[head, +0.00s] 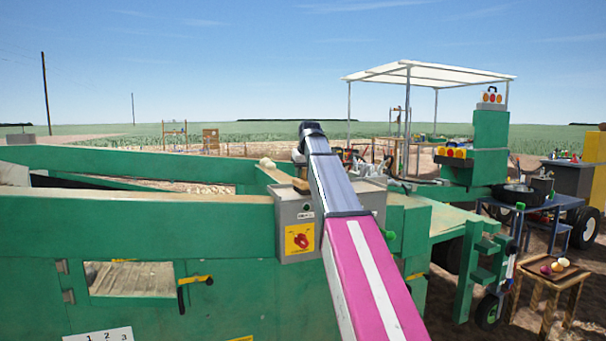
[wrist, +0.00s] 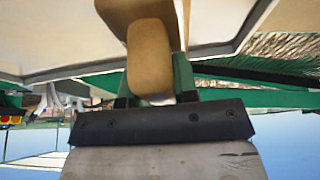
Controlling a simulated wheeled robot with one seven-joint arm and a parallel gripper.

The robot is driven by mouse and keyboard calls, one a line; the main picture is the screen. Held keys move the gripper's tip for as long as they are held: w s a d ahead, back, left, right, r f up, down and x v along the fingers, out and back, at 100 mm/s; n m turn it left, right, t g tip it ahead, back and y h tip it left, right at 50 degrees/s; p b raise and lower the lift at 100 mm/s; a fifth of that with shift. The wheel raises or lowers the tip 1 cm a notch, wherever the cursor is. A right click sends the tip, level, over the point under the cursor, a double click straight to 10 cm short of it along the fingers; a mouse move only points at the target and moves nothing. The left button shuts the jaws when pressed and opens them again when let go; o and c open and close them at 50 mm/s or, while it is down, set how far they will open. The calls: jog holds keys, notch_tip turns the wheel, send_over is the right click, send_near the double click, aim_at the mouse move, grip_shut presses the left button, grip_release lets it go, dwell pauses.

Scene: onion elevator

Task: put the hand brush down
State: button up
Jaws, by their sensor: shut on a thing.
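The hand brush (wrist: 149,58) shows in the wrist view as a tan, rounded wooden piece at the top middle, with a broader tan part above it at the picture's edge. My gripper (wrist: 152,92) is shut on it. I cannot make out bristles. In the head view my arm runs forward and hides my gripper. A tan block (head: 301,186), which may be part of the brush, shows beside my arm at the top of a grey control box. I cannot tell whether it touches the box.
The grey control box (head: 298,238) with a yellow label stands at the green machine wall (head: 140,225). A pale roundish object (head: 267,163) is on the green rim beyond. At right are a blue table (head: 535,203) with dark items and a small wooden stand (head: 548,283) holding onions (head: 563,262).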

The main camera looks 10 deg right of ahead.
jog(key=shift+f, duration=0.1)
jog(key=o, duration=0.8)
jog(key=shift+o, duration=0.2)
jog(key=v, duration=1.2)
jog(key=shift+w, duration=0.1)
